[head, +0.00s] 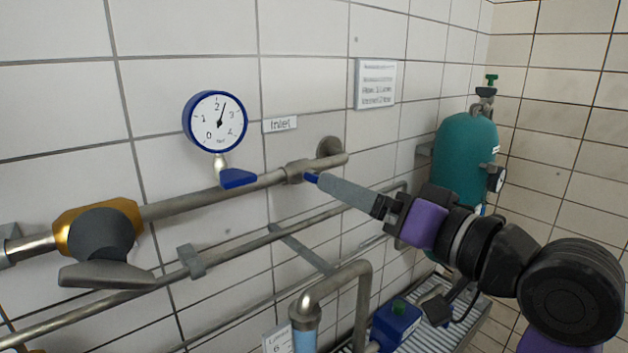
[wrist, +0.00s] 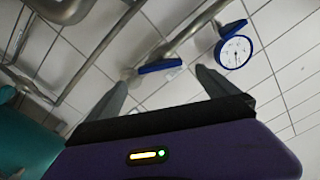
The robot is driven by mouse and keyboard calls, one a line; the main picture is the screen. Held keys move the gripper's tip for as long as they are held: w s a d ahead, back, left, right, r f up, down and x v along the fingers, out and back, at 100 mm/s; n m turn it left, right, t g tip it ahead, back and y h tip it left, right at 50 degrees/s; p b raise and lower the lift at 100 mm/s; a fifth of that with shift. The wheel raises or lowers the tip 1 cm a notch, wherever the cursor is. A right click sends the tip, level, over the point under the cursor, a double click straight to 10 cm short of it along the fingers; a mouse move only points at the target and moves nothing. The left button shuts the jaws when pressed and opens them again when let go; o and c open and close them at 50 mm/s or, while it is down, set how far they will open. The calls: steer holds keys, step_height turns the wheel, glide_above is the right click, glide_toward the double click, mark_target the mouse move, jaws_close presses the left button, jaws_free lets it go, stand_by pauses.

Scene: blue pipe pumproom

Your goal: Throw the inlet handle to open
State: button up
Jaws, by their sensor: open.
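The inlet valve (head: 298,171) sits on the upper pipe, right of and below the "Inlet" sign (head: 280,124). In the head view only a small end of its blue handle (head: 311,178) shows; my gripper (head: 321,182) hides the rest. In the wrist view the blue handle (wrist: 160,66) lies beyond and between the two spread fingertips of my gripper (wrist: 164,76). My gripper is open and points at the wall. I cannot tell whether a finger touches the handle.
A second blue handle (head: 238,178) sits under the round gauge (head: 215,121). A gold valve (head: 72,218) with a grey lever (head: 105,272) is at the left. A lower pipe (head: 232,246) runs beneath. A teal tank (head: 462,155) stands at the right. An elbow pipe (head: 335,278) rises in front.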

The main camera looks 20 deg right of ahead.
steer(key=p+x, duration=0.1)
steer(key=x, duration=0.6)
steer(key=shift+w+a, duration=0.1)
steer(key=shift+w, duration=0.15)
steer(key=shift+c, duration=0.2)
steer(key=shift+f, duration=0.1)
steer(key=c, duration=1.3)
steer(key=shift+n, duration=0.3)
steer(key=shift+n+b, duration=0.4)
steer(key=shift+n, duration=0.7)
steer(key=shift+n+b, duration=0.6)
steer(key=shift+n, duration=1)
